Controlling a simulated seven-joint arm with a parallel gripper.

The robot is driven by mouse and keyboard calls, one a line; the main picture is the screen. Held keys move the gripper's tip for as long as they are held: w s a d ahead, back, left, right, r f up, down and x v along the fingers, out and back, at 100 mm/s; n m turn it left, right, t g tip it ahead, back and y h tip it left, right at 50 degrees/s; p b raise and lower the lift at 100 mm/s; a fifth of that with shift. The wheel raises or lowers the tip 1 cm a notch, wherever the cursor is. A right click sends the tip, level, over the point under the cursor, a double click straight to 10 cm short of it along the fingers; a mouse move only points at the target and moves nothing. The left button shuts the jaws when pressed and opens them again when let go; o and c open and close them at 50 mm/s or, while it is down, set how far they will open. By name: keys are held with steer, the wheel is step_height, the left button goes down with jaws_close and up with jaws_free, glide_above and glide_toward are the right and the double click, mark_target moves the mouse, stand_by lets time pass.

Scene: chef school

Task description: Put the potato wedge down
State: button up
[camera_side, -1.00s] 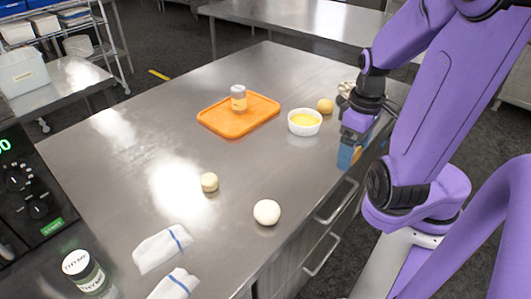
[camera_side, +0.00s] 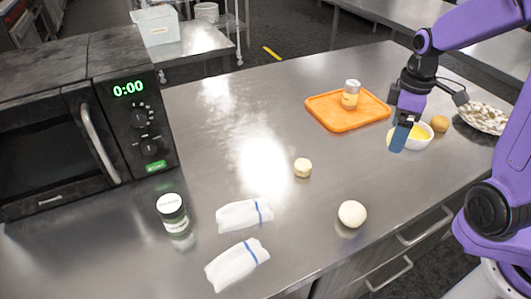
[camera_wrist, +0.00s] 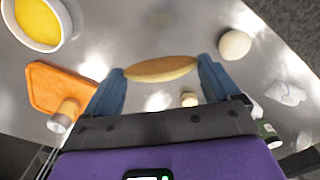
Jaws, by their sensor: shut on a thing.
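The potato wedge (camera_wrist: 160,69) is a long yellow-tan piece. In the wrist view it spans crosswise between the two blue fingers of my gripper (camera_wrist: 162,76), which is shut on it by its ends. In the side view my gripper (camera_side: 399,137) points down over the steel counter, at the left of the white bowl with yellow contents (camera_side: 420,142). Only a small tan edge of the wedge (camera_side: 390,137) shows there beside the fingers. I cannot tell its exact height above the counter.
An orange board (camera_side: 335,117) holds a small labelled shaker (camera_side: 350,94). A round tan item (camera_side: 439,124) and a speckled plate (camera_side: 480,117) lie right of the bowl. A pale ball (camera_side: 352,214), a small yellowish piece (camera_side: 303,167), cloths (camera_side: 243,215) and a jar (camera_side: 172,211) leave clear counter between them.

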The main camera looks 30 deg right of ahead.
steer(key=w+a+n, duration=0.5)
steer(key=w+a, duration=0.2)
steer(key=w, duration=0.1)
steer(key=n, duration=0.5)
glide_above(257, 153)
steer(key=f, duration=1)
steer(key=shift+s+d+f, duration=0.15)
steer(key=shift+s+f, duration=0.05)
steer(key=shift+w+f, duration=0.3)
steer(key=shift+f, duration=1.6)
steer(key=shift+f, duration=0.1)
steer(key=o, duration=0.8)
steer(key=shift+c, duration=0.2)
